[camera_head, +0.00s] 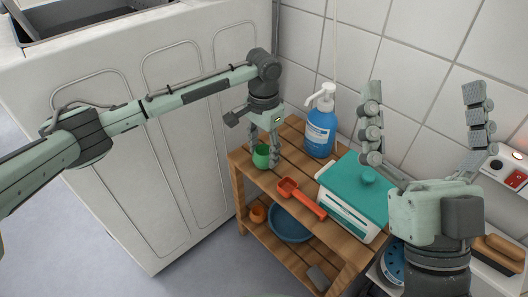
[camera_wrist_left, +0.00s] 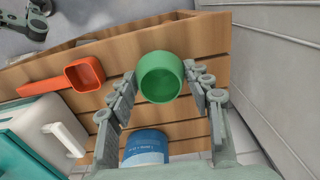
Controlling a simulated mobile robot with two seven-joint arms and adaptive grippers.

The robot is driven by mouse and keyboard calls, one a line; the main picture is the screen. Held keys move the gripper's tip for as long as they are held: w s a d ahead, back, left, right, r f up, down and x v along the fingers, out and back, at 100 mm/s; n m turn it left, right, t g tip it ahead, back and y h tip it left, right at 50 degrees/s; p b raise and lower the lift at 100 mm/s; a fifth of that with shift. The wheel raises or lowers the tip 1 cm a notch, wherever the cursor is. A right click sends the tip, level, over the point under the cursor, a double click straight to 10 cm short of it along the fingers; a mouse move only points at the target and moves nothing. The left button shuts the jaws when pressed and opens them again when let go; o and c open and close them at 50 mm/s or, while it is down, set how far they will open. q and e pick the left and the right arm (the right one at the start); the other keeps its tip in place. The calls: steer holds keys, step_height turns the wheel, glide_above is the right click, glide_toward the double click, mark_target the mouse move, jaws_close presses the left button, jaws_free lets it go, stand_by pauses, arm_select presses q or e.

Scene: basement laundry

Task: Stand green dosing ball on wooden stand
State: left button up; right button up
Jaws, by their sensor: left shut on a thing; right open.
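The green dosing ball (camera_head: 261,157) is a small cup-like ball with an open top. My left gripper (camera_head: 268,154) points down and is shut on it. In the left wrist view the ball (camera_wrist_left: 160,78) sits between the two fingers of the gripper (camera_wrist_left: 161,80). The ball is at the left end of the slatted top of the wooden stand (camera_head: 240,168). I cannot tell whether it touches the slats. My right gripper (camera_head: 424,95) is open and empty, fingers pointing up, at the right in the head view.
On the stand's top are a blue pump bottle (camera_head: 320,132), an orange scoop (camera_head: 301,198) and a white box with a teal lid (camera_head: 357,188). A blue basin (camera_head: 290,223) and an orange cup (camera_head: 257,214) are on the lower shelf. A white machine (camera_head: 150,130) stands left; a tiled wall is behind.

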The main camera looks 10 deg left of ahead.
mark_target(264, 150)
steer(key=shift+w, duration=0.1)
arm_select(q)
steer(key=o, duration=1)
steer(key=shift+f, duration=0.1)
arm_select(e)
steer(key=shift+a+f, duration=0.1)
arm_select(q)
step_height(264, 150, up, 12)
steer(key=p, duration=0.3)
arm_select(e)
step_height(264, 150, down, 6)
steer(key=w+a+g+h, duration=0.1)
steer(key=w+g, duration=0.2)
steer(key=g, duration=0.2)
steer(key=shift+a, duration=0.25)
